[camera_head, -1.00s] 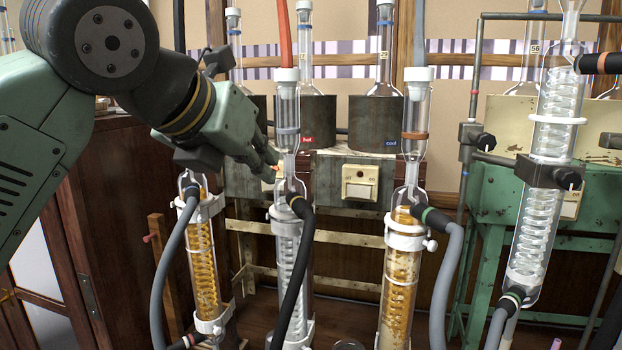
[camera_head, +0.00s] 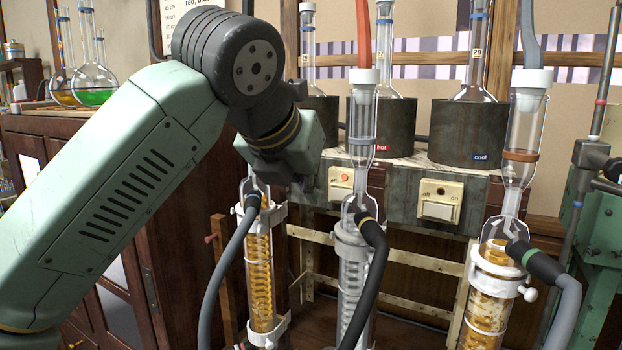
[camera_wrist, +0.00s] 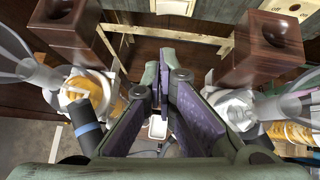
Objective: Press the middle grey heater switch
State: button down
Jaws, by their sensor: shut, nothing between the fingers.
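Two cream switch plates show on the grey panel (camera_head: 404,203) below the heaters in the head view. One switch (camera_head: 342,183) has a red-lit spot and is partly covered by the middle glass column. The other switch (camera_head: 440,200) has a broad pale rocker and a dark spot above it. I cannot tell which is the middle one. My gripper (camera_wrist: 163,82) is shut and empty in the wrist view. In the head view it is left of the red-lit switch and apart from it; its fingertips are hidden. Cream plates also show at the wrist view's top edge.
Glass columns with hoses stand before the panel: an amber one (camera_head: 259,270), a clear one (camera_head: 352,270) and another amber one (camera_head: 490,300). Dark heaters marked hot (camera_head: 381,125) and cool (camera_head: 470,132) carry flasks. A wooden cabinet (camera_head: 180,235) is at left.

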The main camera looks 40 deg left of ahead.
aim_at(343, 195)
jog(key=shift+w+a+f+p, duration=0.65)
jog(key=shift+w+f, duration=0.2)
jog(key=shift+w, duration=0.65)
jog(key=shift+w+a+f+p, duration=0.5)
jog(key=shift+w+f+p, duration=0.3)
jog(key=shift+w, duration=0.7)
jog(key=shift+w+a+f+p, duration=0.65)
jog(key=shift+w+f, duration=0.2)
jog(key=shift+w, duration=0.65)
